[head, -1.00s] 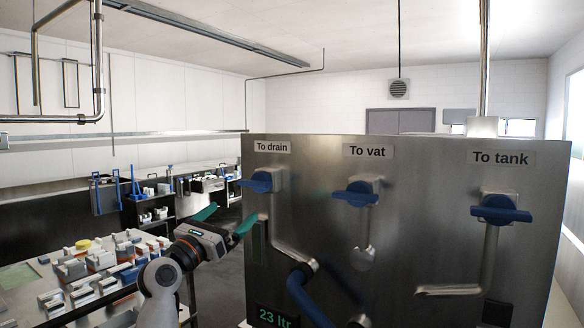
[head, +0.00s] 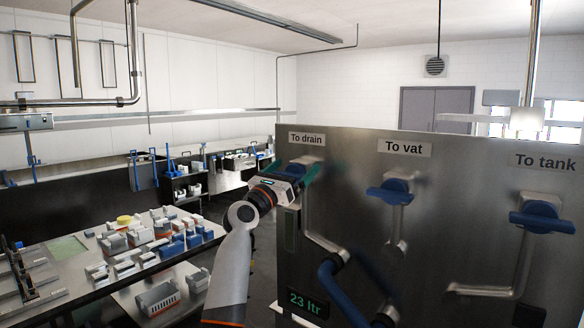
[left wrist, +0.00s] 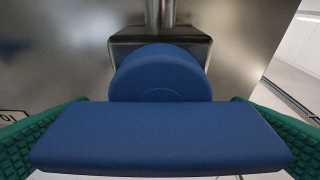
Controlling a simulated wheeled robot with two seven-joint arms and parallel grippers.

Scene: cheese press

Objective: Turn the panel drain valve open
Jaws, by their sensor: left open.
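The drain valve has a blue handle (head: 297,169) under the "To drain" label (head: 306,138) on the steel panel. In the left wrist view the blue handle (left wrist: 160,138) fills the middle, its wide bar lying level across the picture. My left gripper (head: 294,174) is at this valve, partly covering it in the head view. Its green fingers stand open at both ends of the bar in the left wrist view. I cannot tell whether they touch it. My right gripper is not in view.
The "To vat" valve (head: 393,192) and the "To tank" valve (head: 541,217) sit further right on the steel panel (head: 450,220). A blue hose (head: 340,292) and pipes stand out below the drain valve. A table (head: 65,290) with boxes and small parts is at left.

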